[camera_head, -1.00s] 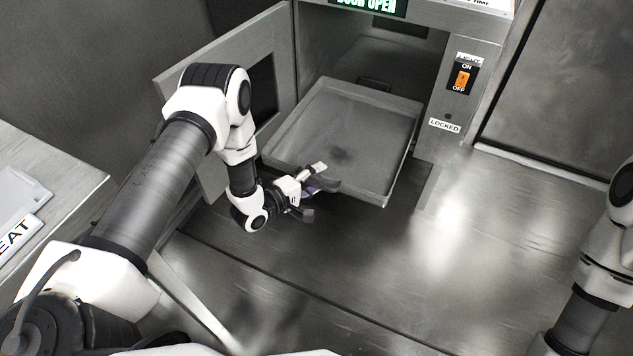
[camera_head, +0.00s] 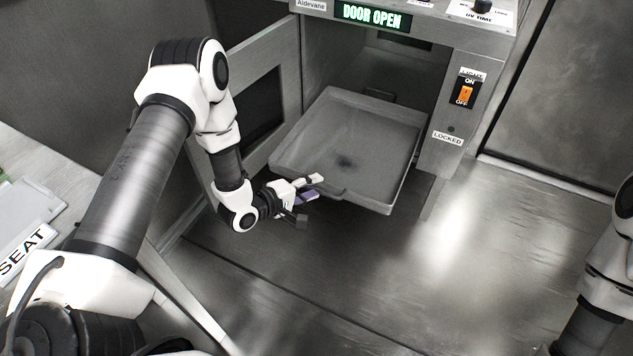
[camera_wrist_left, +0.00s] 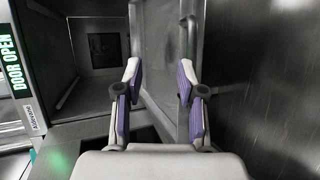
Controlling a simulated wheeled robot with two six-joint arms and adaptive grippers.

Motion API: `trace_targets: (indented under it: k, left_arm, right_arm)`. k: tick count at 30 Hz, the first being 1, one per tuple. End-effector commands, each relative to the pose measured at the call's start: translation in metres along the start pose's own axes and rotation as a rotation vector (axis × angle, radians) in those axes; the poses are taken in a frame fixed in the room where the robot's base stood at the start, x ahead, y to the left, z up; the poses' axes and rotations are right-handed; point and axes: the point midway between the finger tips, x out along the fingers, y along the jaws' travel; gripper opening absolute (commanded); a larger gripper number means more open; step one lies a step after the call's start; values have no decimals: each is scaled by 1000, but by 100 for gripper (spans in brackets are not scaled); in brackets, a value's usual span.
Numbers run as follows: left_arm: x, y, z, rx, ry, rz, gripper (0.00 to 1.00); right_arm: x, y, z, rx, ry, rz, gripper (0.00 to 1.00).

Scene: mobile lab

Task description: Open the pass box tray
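The pass box tray (camera_head: 345,150) is a shallow grey metal tray that sticks out of the open pass box (camera_head: 440,95). Its dark handle (camera_head: 334,194) is on the front edge. My left gripper (camera_head: 314,188) is at the left part of that front edge, close to the handle. In the left wrist view its two purple-padded fingers (camera_wrist_left: 160,78) stand apart, with a clear gap between them. A grey bar of the tray handle (camera_wrist_left: 191,40) shows by the right finger; contact is unclear. My right gripper is out of view; only part of the right arm shows.
The pass box door (camera_head: 262,105) stands open left of the tray, behind my left arm. The "DOOR OPEN" sign (camera_head: 372,17) is lit green. A light switch (camera_head: 465,93) and a "LOCKED" label (camera_head: 448,138) are on the right post. The floor in front is clear.

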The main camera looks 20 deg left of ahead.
Motion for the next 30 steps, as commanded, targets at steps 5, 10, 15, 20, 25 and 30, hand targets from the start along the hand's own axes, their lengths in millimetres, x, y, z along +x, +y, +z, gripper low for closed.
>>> trace_targets:
  k: [5,10,15,20,25,30]
  left_arm:
    - [-16,-4,0,-4,0,-4,39]
    - [-30,-7,1,-4,-1,-6,39]
    - [-44,-10,1,-5,0,-6,39]
    - [-57,-13,1,-5,0,-7,39]
    - [-65,-16,2,-4,-1,-6,39]
    - [-65,-16,2,-3,-1,-6,39]
  right_arm:
    - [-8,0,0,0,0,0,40]
    - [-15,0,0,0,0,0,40]
    - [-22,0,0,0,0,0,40]
    - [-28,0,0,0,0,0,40]
    - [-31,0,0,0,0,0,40]
    - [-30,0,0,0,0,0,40]
